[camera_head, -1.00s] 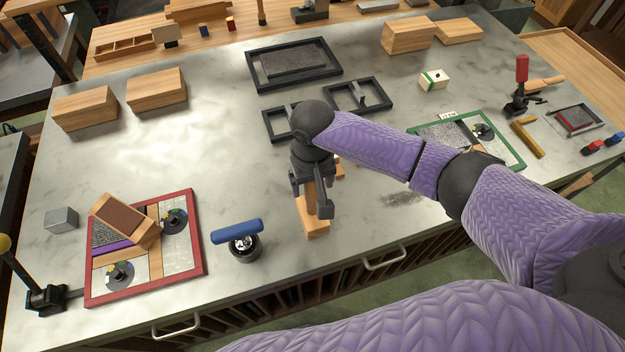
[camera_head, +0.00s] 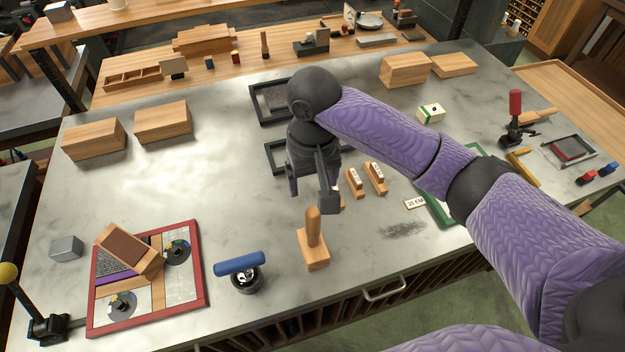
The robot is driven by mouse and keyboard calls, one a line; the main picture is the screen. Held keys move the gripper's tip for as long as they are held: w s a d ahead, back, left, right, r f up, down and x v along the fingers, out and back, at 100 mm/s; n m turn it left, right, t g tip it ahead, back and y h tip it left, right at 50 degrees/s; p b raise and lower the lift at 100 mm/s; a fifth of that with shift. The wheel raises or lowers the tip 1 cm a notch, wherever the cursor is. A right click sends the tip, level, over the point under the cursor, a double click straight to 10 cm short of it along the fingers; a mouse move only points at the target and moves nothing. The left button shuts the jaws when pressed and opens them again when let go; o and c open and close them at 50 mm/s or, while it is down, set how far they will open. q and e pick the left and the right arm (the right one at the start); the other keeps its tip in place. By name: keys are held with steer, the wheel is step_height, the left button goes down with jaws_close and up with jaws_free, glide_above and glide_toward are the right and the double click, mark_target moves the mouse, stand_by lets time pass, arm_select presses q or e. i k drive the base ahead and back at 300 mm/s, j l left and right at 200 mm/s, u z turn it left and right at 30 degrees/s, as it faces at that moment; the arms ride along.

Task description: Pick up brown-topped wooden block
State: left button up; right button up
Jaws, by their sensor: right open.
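The brown-topped wooden block (camera_head: 128,249) lies tilted on the red-framed tray (camera_head: 204,288) at the lower left. My right gripper (camera_head: 311,197) is open over the middle of the table, well to the right of the block. It is above and behind a wooden-handled stamp (camera_head: 314,246), which stands upright on the table. No object shows between its fingers. My left gripper is not in view.
A blue-handled roller (camera_head: 239,264) stands between the tray and the stamp. A grey metal cube (camera_head: 66,248) is left of the tray. Two wooden blocks (camera_head: 163,121) lie farther back. Small labelled wooden pieces (camera_head: 375,177) are right of my gripper. The left-centre table is clear.

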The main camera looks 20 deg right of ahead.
mark_target(143, 259)
steer(key=u, duration=1.15)
